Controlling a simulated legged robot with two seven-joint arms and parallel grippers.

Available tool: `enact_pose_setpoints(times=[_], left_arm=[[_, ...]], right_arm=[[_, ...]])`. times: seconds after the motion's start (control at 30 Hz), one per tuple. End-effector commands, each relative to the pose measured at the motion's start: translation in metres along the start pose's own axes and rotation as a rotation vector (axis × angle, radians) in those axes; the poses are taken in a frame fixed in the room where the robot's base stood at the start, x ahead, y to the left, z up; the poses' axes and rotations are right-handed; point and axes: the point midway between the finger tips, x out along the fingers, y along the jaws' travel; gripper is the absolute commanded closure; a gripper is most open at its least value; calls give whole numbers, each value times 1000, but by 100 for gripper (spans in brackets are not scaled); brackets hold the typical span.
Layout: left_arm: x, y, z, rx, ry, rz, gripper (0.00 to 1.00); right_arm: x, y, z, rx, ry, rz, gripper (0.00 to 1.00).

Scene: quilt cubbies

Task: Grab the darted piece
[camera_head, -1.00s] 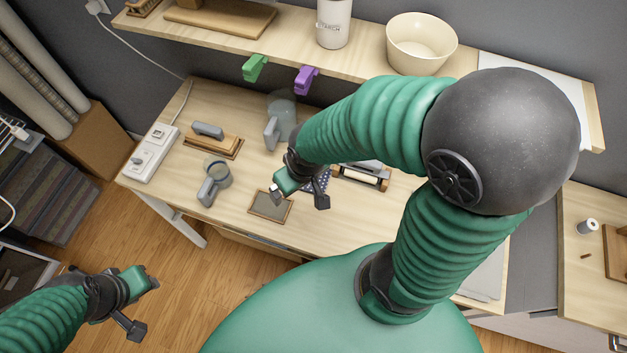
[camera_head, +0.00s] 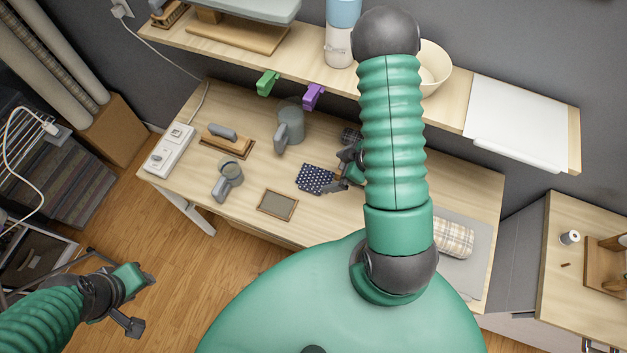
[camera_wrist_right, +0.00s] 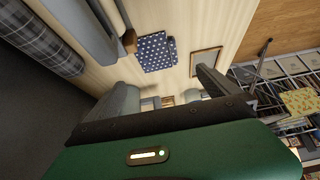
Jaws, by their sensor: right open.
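A navy cloth piece with white dots (camera_head: 315,179) lies flat on the wooden table, and it also shows in the right wrist view (camera_wrist_right: 157,52). No dart can be made out on it. My right gripper (camera_head: 347,172) is at the cloth's right side, partly hidden by my arm. In the right wrist view its fingers (camera_wrist_right: 166,90) are spread with nothing between them, and the cloth lies beyond them. Contact cannot be told. My left gripper (camera_head: 143,300) is open and empty at lower left, over the floor, away from the table.
A small framed tray (camera_head: 277,204) lies left of and nearer than the cloth. A shelf (camera_head: 225,40) overhangs the table's back. A plaid roll (camera_head: 453,238) lies at right.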

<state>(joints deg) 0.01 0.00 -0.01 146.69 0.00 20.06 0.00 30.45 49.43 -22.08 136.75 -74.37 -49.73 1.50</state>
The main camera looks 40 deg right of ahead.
Motion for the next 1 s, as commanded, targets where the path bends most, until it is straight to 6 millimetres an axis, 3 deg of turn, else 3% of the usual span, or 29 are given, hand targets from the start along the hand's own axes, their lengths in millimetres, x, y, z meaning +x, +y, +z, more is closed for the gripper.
enact_pose_setpoints(times=[0.03,0.2,0.43,0.6,0.87,1.0], left_arm=[[3,0,1,0,0,0,64],[3,0,1,0,0,0,64],[0,0,0,0,1,0,64],[-6,0,-2,0,1,0,64],[-6,0,-2,0,0,0,64],[-5,0,-2,0,0,0,64]], right_arm=[[16,-2,2,-1,-2,-6,0],[53,0,1,-3,0,-3,0],[78,1,2,-1,0,-1,0],[110,3,4,-2,0,0,0],[119,4,3,0,2,2,0],[119,4,4,0,1,2,14]])
